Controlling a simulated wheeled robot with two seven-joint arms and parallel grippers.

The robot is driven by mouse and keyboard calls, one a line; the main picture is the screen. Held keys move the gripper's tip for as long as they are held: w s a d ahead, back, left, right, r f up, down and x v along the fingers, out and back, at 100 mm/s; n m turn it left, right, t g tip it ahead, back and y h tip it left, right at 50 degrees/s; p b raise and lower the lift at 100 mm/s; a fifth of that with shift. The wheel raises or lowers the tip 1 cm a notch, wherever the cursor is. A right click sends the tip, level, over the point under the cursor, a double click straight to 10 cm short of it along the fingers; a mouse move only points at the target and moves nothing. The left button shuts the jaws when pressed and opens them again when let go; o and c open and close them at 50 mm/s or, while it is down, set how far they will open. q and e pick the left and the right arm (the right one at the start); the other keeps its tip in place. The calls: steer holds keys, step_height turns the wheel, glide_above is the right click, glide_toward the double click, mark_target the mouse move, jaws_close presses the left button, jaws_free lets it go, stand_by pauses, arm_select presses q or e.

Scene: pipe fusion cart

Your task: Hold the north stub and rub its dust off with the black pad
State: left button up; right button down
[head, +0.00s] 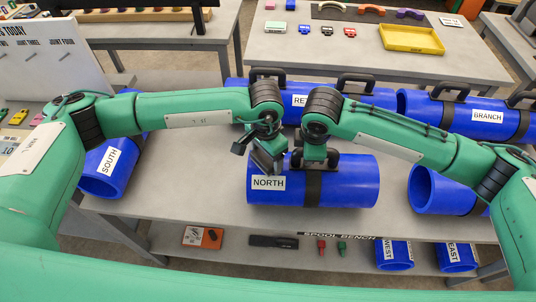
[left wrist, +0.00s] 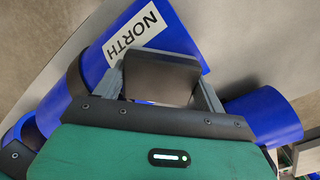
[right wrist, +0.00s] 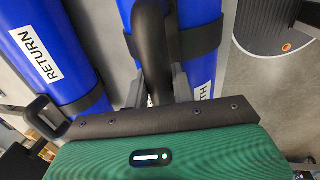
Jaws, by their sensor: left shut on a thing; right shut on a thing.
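The north stub (head: 345,185) is a blue pipe with a white NORTH label, lying on the bench with a black band and handle. It also shows in the left wrist view (left wrist: 175,25). My right gripper (head: 316,163) is shut on its black handle (right wrist: 153,45), above the pipe. My left gripper (head: 266,160) is shut on the black pad (left wrist: 160,78), a dark block between its fingers. The pad is at the stub's left part, just above the NORTH label; I cannot tell whether it touches. No dust can be made out on the stub.
The return pipe (head: 380,98) lies behind, with the branch pipe (head: 450,112) at right and the south pipe (head: 105,175) at left. A lower shelf holds the west (head: 393,262) and east (head: 457,262) stubs. Bare bench (head: 195,200) lies left of the north stub.

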arm_select(q)
steer(key=shift+a+f, duration=0.25)
steer(key=shift+a, duration=0.5)
arm_select(e)
steer(key=shift+f, duration=0.2)
steer(key=shift+d, duration=0.1)
arm_select(q)
steer(key=shift+r, duration=0.1)
steer(key=shift+r, duration=0.3)
steer(key=shift+d+r, duration=0.15)
steer(key=shift+r, duration=3.15)
arm_select(e)
steer(key=c, duration=1.1)
jaws_free()
arm_select(q)
steer(key=shift+w, duration=0.1)
arm_select(e)
steer(key=shift+w+r, duration=0.1)
